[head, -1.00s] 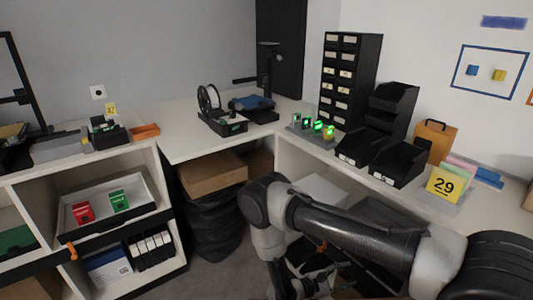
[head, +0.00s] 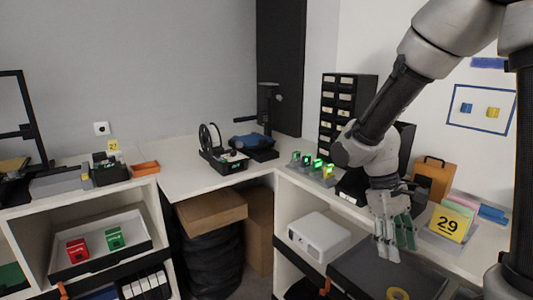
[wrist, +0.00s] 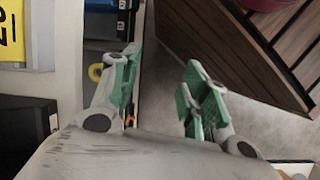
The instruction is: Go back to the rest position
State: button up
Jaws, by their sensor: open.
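My gripper (head: 395,245) is in the right part of the head view, pointing down, with its green-padded fingers in front of the right-hand counter's edge. In the wrist view my gripper (wrist: 158,92) shows its two fingers apart with nothing between them. My arm reaches down to it from the upper right of the head view. The gripper is empty.
The right counter holds a yellow 29 sign (head: 449,224), black bins and a drawer tower (head: 340,110). Below are a white projector-like box (head: 318,236) and a dark surface with a tape roll (head: 397,293). A wooden slatted object (wrist: 250,45) shows in the wrist view.

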jog(key=s+d+r+m+t+y, duration=0.1)
jog(key=s+d+r+m+t, duration=0.1)
jog(key=r, duration=0.5)
jog(key=s+d+r+m+t+y, duration=0.1)
jog(key=s+d+r+m+t, duration=0.2)
jog(key=s+r+t, duration=0.3)
notch_tip(320, 180, up, 2)
jog(key=shift+d+r+y, duration=0.2)
jog(key=shift+d+y, duration=0.2)
jog(key=shift+d, duration=0.3)
